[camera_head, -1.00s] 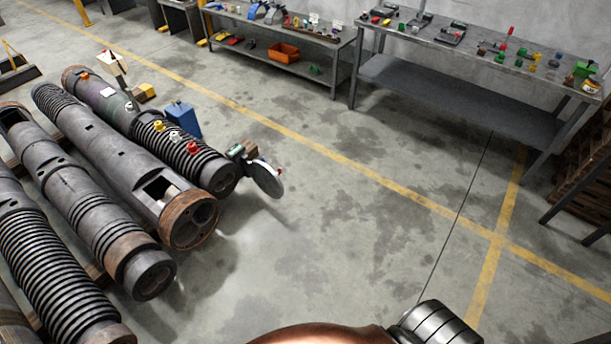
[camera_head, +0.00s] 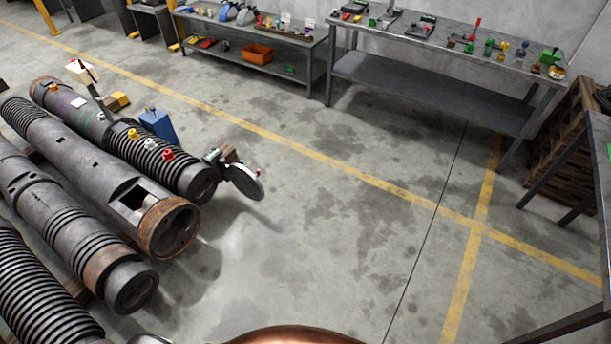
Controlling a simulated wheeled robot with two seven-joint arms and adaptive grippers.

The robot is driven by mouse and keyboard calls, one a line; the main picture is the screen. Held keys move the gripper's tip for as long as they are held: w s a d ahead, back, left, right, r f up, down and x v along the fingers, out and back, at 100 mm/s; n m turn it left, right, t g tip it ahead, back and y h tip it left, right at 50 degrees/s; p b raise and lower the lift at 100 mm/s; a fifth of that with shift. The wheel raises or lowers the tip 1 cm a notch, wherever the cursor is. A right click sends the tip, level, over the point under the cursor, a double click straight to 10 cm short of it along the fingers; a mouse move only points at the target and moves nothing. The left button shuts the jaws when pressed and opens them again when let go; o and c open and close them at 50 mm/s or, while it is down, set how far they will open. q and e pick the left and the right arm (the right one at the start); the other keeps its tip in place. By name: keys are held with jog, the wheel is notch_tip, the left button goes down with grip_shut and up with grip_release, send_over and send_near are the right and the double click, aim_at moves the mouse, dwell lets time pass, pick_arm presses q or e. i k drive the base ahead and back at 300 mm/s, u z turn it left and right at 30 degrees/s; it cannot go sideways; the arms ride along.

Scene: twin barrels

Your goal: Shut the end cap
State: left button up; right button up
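The end cap (camera_head: 243,182) is a grey round disc at the end of the rear barrel (camera_head: 172,158). It hangs swung out to the right of the barrel's end, held by a small hinge-like mount, so the cap stands open. The barrel's dark round end (camera_head: 204,184) is uncovered. Neither of my grippers shows in this view. Only a copper-coloured rounded part and a bit of metal, which look like my own body, show at the bottom edge.
Several other barrels, including one with a rust-coloured rim (camera_head: 169,228), lie side by side at the left. A blue box (camera_head: 157,125) stands behind the rear barrel. Workbenches (camera_head: 440,95) line the back wall. Pallets (camera_head: 565,140) stand at right. The middle floor is clear.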

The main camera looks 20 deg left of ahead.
aim_at(243, 179)
jog(key=z, duration=0.25)
jog(key=i, duration=3.9)
jog(key=u, duration=3.9)
jog(key=k, duration=1.35)
jog(key=u, duration=0.05)
jog(key=i, duration=0.55)
jog(key=z, duration=0.45)
